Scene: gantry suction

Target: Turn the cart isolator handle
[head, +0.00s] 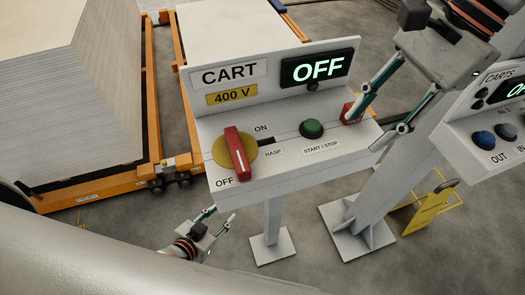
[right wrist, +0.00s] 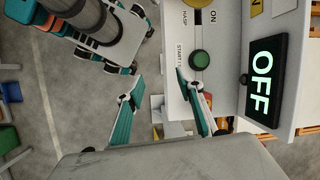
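The cart isolator handle (head: 237,153) is a red bar on a yellow disc (head: 220,146) at the left of the grey cart control box (head: 262,181). Its lower end lies near the OFF label. My right gripper (head: 362,133) is open and empty at the box's right end, apart from the handle, with a finger partly covering a red part there. The right wrist view shows its spread fingers and the edge of the yellow disc (right wrist: 201,5). My left gripper (head: 217,215) is open and empty, low in front of the box.
A green start/stop button (head: 311,128) sits between the handle and my right gripper. The display (head: 317,68) reads OFF. Another control box (head: 480,135) stands at the right. Orange-framed carts (head: 150,100) with pale loads stand behind.

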